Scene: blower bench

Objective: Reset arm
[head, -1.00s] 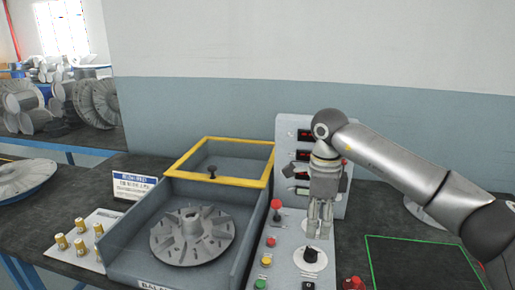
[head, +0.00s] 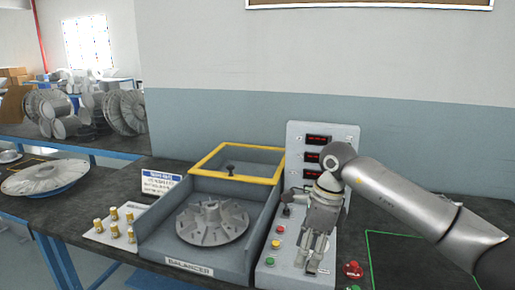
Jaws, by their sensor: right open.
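My right gripper (head: 309,266) hangs down over the sloped control panel (head: 266,278) of the balancer, with its fingers apart and nothing visible between them. The fingers cover part of the panel, and the dark rotary knob there is mostly hidden. My right arm comes in from the right edge. A dark lever (head: 286,211) stands on the panel just left of the gripper; its top is hard to make out. My left gripper is not in view.
The balancer tray (head: 170,246) holds a grey finned disc (head: 212,222), with a yellow-framed cover (head: 236,178) behind. Red displays (head: 319,139) stand behind my gripper. A red button (head: 353,270) is right of the panel. Brass weights (head: 114,213) sit at left. A green-outlined area (head: 395,262) looks clear.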

